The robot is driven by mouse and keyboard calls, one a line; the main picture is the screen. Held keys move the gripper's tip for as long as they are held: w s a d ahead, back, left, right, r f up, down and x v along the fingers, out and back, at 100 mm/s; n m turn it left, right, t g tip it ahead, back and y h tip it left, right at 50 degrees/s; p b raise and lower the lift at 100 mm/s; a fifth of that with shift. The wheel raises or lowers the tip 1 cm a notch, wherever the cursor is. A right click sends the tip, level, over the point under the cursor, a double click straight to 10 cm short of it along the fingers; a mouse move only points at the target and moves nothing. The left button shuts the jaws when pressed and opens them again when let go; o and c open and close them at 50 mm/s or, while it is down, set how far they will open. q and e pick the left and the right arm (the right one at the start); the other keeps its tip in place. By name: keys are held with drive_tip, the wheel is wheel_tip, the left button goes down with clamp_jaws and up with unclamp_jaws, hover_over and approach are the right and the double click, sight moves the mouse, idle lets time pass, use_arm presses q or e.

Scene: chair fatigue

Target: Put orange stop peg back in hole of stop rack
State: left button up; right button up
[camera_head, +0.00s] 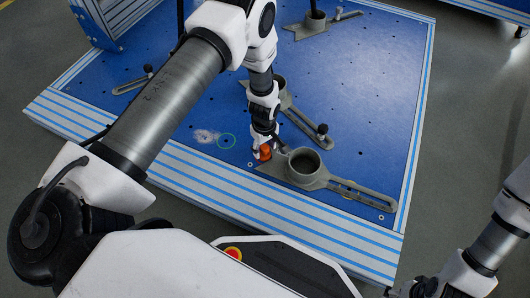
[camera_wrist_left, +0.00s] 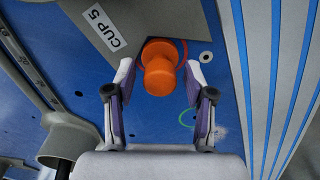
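The orange stop peg (camera_head: 265,153) is at the blue plate near its front edge, beside a grey cup-shaped fixture. In the left wrist view the peg (camera_wrist_left: 160,68) lies between the fingers of my left gripper (camera_wrist_left: 160,72), with a small gap on each side. My left gripper (camera_head: 262,150) points down over the peg and is open around it. A red ring (camera_wrist_left: 182,47) shows partly behind the peg. I cannot make out a stop rack with certainty. My right gripper (camera_head: 428,287) is at the bottom edge, partly cut off; its fingers are unclear.
A grey fixture with a round cup (camera_head: 305,164) and slotted arm stands right of the peg; its label reads "CUP 5" (camera_wrist_left: 105,30). Other grey fixtures stand farther back. Striped rails (camera_head: 300,222) border the front.

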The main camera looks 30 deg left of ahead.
use_arm(q)
clamp_jaws()
drive_tip(key=shift+r, duration=0.15)
drive_tip(key=shift+r+p, duration=1.95)
drive_tip(key=shift+p, duration=0.1)
wheel_tip(320, 180, up, 4)
drive_tip(key=p, duration=0.4)
drive_tip(key=shift+r, duration=0.1)
